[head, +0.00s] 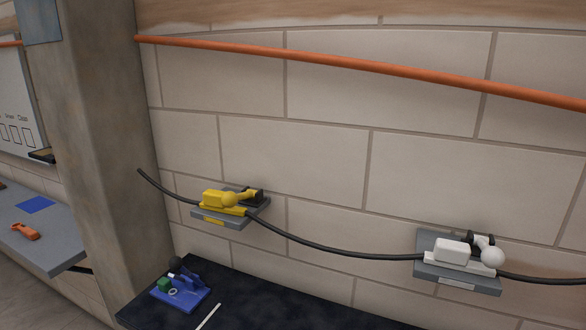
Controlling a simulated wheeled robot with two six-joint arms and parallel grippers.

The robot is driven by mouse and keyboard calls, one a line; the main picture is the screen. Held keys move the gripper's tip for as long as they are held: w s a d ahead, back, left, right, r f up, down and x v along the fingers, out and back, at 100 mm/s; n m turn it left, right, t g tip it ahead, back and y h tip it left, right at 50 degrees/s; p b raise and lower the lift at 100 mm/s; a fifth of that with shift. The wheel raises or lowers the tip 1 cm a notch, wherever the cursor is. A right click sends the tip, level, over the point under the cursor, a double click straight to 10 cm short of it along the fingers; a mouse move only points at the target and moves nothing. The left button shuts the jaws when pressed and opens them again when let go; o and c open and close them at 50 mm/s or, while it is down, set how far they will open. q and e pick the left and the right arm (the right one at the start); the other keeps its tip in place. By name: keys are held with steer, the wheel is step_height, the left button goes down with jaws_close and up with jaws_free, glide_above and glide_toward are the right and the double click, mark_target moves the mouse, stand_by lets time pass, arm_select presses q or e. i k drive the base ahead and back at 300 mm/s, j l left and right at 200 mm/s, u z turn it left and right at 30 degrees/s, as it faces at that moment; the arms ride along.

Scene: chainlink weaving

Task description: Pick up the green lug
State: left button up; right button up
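A small green block (163,284), which looks like the green lug, sits at the left of a blue fixture (190,286) on the dark bench top. A pale ring (172,292) lies just in front of the green block and seems close to or touching it. The green block is small here, and its exact shape is hard to tell. Neither of my grippers shows in the head view.
A dark bench (262,299) stands against the block wall, with a white stick (208,317) on it. Above it, a black cable (320,247) runs past a yellow clamp (222,199) and a white clamp (455,252). A concrete pillar (100,130) separates a grey shelf (45,240) at left.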

mark_target(165, 284)
steer(key=u, duration=0.75)
